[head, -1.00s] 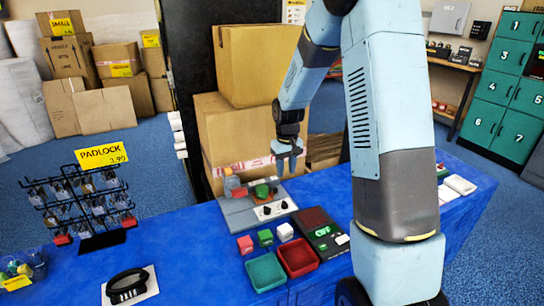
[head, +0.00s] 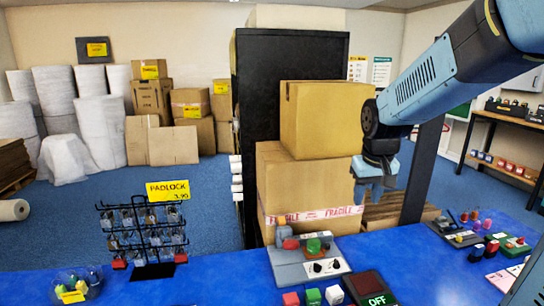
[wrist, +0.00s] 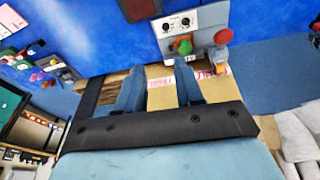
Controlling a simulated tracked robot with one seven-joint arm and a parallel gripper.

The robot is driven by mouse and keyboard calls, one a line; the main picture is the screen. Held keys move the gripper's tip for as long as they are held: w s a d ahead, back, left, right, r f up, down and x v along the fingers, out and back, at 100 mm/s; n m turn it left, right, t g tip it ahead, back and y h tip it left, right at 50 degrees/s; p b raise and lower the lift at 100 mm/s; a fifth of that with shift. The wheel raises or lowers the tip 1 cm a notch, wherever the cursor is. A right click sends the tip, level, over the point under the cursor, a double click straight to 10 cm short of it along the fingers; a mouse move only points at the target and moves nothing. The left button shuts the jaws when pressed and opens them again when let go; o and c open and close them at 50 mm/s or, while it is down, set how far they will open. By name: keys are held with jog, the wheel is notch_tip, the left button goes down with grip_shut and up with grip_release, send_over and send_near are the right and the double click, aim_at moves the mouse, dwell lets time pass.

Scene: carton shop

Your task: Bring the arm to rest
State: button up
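My gripper (head: 374,192) hangs from the raised arm at the right of the head view, in front of the cardboard boxes. In the wrist view my gripper (wrist: 160,84) shows two blue fingers standing apart with nothing between them. It is clear of the blue counter (head: 215,288) and touches nothing that I can see. The grey control box (head: 292,268), with a green button, a red part and two black knobs, stands on the counter to the left of the gripper. It also shows in the wrist view (wrist: 205,22), beyond the fingers.
A padlock rack (head: 143,238) stands at the left on the counter. Small red, green and white blocks and a display reading OFF (head: 370,286) lie at the front. More switch boxes (head: 465,237) are at the right.

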jog(key=s+r+m+t, duration=0.1)
jog(key=s+r, duration=0.5)
jog(key=s, duration=1.1)
jog(key=shift+r+t, duration=0.15)
jog(key=shift+t, duration=0.65)
